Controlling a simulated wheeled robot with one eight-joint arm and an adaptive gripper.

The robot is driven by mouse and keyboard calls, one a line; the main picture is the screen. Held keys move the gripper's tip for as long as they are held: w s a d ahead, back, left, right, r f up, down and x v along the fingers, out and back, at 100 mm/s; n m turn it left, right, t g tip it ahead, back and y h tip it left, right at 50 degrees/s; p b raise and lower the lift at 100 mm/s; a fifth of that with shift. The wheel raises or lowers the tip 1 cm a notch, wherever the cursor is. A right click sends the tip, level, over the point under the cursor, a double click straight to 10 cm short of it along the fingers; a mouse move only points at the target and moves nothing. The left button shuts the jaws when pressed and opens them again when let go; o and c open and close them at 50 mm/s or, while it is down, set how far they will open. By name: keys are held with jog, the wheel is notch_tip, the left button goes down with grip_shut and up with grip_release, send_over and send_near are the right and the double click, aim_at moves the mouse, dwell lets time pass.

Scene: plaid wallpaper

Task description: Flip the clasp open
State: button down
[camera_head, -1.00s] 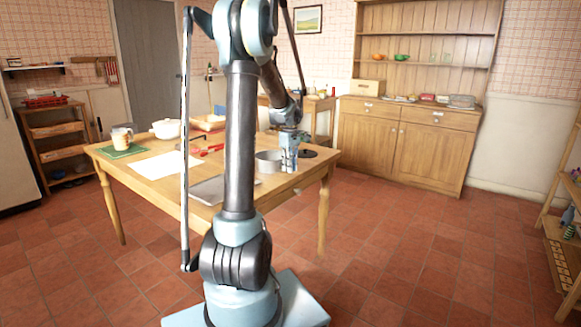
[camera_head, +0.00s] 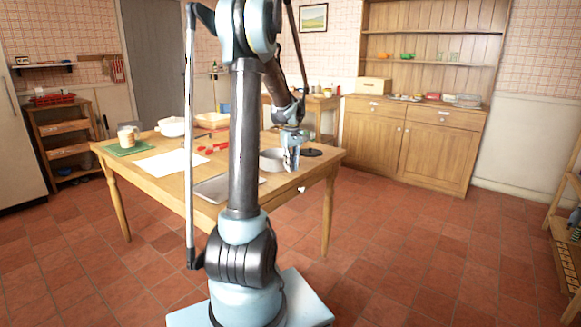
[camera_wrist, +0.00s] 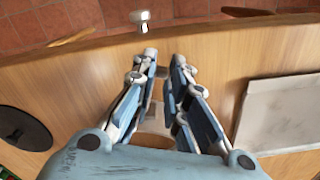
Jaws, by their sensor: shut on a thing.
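The round grey tin (camera_head: 270,159) stands on the wooden table near its right corner. My gripper (camera_head: 291,166) points down at the tin's near right side. In the wrist view my gripper (camera_wrist: 165,58) has its fingers partly closed, with a small pale grey piece, apparently the clasp (camera_wrist: 157,88), between them. The fingers hide most of this piece, so I cannot tell its angle. Most of the tin is hidden under my gripper in the wrist view.
A flat grey tray (camera_wrist: 285,112) lies right of my gripper, and a dark round disc (camera_wrist: 22,128) lies left. The table edge and a pale drawer knob (camera_wrist: 140,17) are close ahead. White paper (camera_head: 168,164) and red-handled items (camera_head: 212,149) lie farther left.

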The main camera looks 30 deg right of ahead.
jog(key=c, duration=1.6)
grip_release()
jog(key=shift+c, duration=0.2)
notch_tip(320, 180, up, 12)
jog(key=shift+w, duration=0.1)
